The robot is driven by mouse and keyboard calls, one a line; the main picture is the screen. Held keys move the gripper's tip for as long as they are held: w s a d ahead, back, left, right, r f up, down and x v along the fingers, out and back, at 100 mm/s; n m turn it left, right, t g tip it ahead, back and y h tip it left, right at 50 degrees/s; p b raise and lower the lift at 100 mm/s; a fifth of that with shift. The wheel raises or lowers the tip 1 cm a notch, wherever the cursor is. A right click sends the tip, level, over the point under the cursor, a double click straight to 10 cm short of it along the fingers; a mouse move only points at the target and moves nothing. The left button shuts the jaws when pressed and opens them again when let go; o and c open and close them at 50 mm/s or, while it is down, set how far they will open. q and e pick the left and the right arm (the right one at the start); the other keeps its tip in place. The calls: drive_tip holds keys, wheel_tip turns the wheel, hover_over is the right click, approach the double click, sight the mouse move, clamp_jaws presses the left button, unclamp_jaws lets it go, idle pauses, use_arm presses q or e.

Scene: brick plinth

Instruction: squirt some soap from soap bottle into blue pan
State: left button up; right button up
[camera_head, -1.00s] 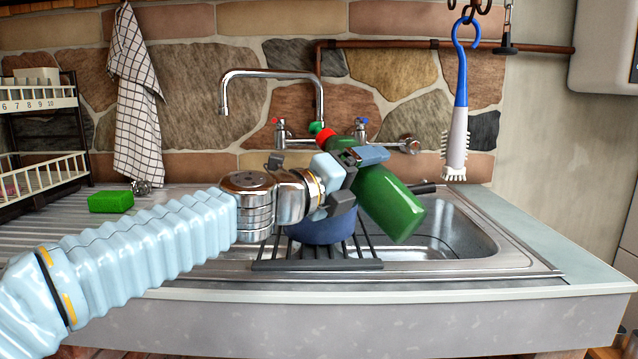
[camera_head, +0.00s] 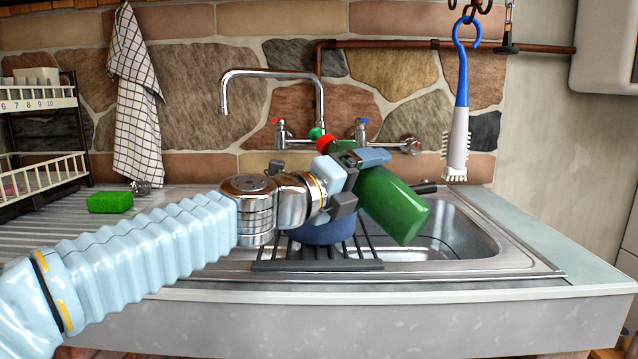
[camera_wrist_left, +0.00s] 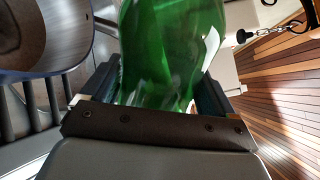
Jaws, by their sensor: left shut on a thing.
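The green soap bottle (camera_head: 393,205) with a red cap (camera_head: 325,143) is held tilted above the sink, its cap end up and to the left, its base down and to the right. My left gripper (camera_head: 358,165) is shut on it around the body. In the left wrist view the bottle (camera_wrist_left: 170,50) stands between the two fingers (camera_wrist_left: 160,92). The blue pan (camera_head: 322,232) sits on the rack in the sink, below and left of the bottle, partly hidden by my arm. The pan's inside (camera_wrist_left: 40,30) shows in the left wrist view. My right gripper is not in view.
A dark rack (camera_head: 318,265) spans the sink (camera_head: 465,235). The tap (camera_head: 270,75) arches behind my wrist. A green sponge (camera_head: 110,202) lies on the drainer at left. A blue-white brush (camera_head: 457,130) hangs at right. The sink's right side is open.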

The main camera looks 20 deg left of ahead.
use_arm(q)
drive_tip(key=shift+s+d+f+n+b, duration=0.25)
drive_tip(key=shift+f+n+b, duration=0.3)
drive_tip(key=shift+n, duration=0.15)
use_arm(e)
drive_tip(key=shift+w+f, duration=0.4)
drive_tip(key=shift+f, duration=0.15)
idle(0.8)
